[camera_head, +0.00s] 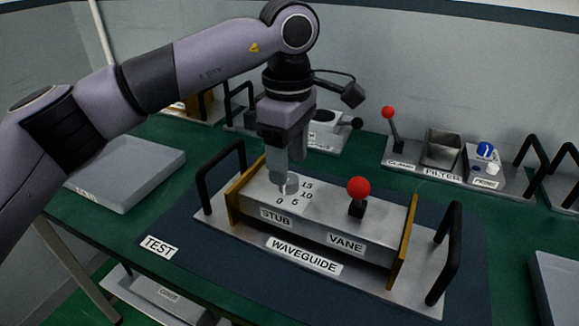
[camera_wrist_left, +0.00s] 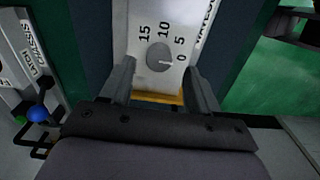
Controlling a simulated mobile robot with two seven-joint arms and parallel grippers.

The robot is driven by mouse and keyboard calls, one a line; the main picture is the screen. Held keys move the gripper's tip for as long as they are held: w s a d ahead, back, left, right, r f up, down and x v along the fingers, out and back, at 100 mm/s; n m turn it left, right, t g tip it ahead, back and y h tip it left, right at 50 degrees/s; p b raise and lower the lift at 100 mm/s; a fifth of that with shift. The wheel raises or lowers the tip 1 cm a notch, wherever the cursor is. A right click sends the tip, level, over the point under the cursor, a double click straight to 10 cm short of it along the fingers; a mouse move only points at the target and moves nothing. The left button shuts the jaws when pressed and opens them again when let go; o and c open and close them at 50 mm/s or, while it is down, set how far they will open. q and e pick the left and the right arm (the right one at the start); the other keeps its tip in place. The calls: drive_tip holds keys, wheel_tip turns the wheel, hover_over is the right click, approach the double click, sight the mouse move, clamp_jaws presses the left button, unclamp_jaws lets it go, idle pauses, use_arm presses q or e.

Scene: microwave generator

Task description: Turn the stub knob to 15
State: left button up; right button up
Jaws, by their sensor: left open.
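The waveguide unit (camera_head: 330,220) is a metal box between brass end plates, with STUB and VANE labels. The grey round stub knob (camera_wrist_left: 159,55) sits on its top, beside the marks 0, 5, 10 and 15. Its pale pointer line points at about 0 in the left wrist view. My left gripper (camera_head: 288,172) points down over the stub end and hides much of the knob in the head view. In the left wrist view its two fingers (camera_wrist_left: 162,86) are apart, with the knob ahead between them and no visible contact. My right gripper is not in view.
A red-ball vane lever (camera_head: 358,188) stands right of the stub scale. Black handles (camera_head: 222,180) rise at both ends of the base plate. Behind are a filter unit (camera_head: 445,165) and other devices.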

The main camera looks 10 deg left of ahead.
use_arm(q)
drive_tip(key=shift+f, duration=1.6)
drive_tip(key=c, duration=1.1)
drive_tip(key=shift+o, duration=0.3)
